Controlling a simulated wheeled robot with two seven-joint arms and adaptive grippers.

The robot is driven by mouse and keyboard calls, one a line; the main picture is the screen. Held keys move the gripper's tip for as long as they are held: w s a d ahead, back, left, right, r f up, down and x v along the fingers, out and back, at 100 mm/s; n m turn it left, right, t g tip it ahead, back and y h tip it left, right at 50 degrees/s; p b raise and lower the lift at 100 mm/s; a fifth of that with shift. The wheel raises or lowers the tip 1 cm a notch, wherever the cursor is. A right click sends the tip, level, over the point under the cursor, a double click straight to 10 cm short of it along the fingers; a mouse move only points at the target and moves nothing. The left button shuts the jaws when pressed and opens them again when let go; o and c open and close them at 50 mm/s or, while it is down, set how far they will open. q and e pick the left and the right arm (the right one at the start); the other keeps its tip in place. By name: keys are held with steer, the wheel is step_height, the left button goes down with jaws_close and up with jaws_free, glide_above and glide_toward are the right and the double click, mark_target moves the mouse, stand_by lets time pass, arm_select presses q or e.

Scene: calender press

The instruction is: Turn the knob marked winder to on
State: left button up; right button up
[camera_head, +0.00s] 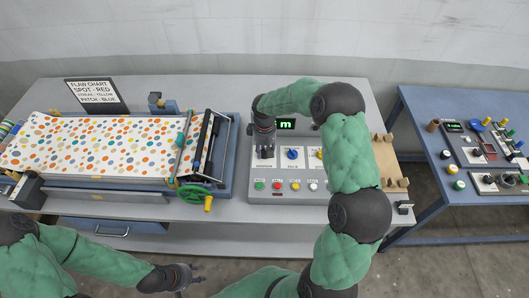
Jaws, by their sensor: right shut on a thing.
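The grey control panel (295,213) stands on the table right of the press, with a green lit display (286,124). My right gripper (265,154) points down over the panel's left end and is shut on the leftmost knob, which its fingers hide. The label under that knob is too small to read. A blue knob (292,154) sits just right of the gripper, and part of a yellow knob (319,154) shows beside my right arm. My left gripper (193,275) is low in front of the table, empty, its fingers seeming apart.
Several coloured buttons (277,185) line the panel's front. The press with dotted fabric (100,145) and a green handwheel (194,193) stands at left. A flaw chart sign (92,95) stands behind it. A blue side table (455,125) with more controls is at right.

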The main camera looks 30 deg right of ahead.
mark_target(264, 150)
steer(key=shift+f+m+b, duration=0.1)
steer(key=shift+m+b, duration=0.5)
steer(key=shift+m, duration=0.9)
steer(key=o, duration=1.2)
steer(key=shift+c, duration=0.2)
step_height(264, 150, up, 12)
